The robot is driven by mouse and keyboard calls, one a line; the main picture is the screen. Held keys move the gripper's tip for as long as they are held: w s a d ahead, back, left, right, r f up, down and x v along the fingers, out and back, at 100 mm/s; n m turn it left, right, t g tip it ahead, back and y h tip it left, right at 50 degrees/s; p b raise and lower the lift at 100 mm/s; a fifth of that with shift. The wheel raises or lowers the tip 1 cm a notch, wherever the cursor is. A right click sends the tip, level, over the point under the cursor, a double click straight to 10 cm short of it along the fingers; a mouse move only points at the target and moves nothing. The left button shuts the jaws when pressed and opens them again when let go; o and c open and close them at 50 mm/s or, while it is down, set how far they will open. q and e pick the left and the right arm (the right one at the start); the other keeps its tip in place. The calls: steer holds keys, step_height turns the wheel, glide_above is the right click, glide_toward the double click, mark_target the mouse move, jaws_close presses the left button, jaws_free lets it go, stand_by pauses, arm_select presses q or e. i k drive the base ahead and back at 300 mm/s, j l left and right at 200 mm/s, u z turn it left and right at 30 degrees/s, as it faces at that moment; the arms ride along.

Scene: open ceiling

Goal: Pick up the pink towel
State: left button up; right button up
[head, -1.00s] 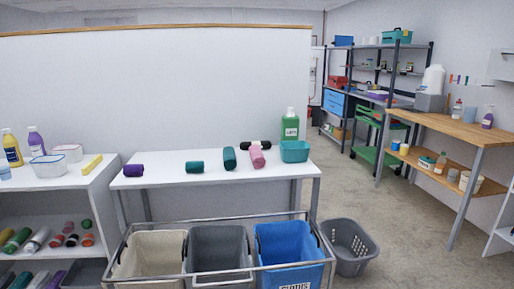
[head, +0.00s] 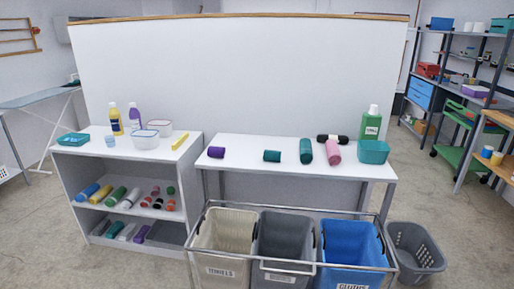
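The pink towel (head: 334,152) is a small roll lying on the white table (head: 236,146). Neither of my grippers shows in the head view.
A cart with a beige bin (head: 226,230), a grey bin (head: 285,235) and a blue bin (head: 351,240) stands before the table. A grey basket (head: 416,248) is on the floor at right. A white shelf (head: 79,168) stands left. Floor is open at far left.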

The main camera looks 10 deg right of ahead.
mark_target(334, 156)
steer(key=i+l+u, duration=0.1)
steer(key=l+u, duration=0.4)
steer(key=l, duration=0.15)
steer(key=l+u, duration=0.5)
steer(key=k+l+u, duration=0.1)
steer(key=l+u, duration=0.4)
steer(key=l, duration=0.25)
steer(key=k+l+u, duration=0.2)
steer(key=l+u, duration=0.3)
steer(key=l, duration=0.15)
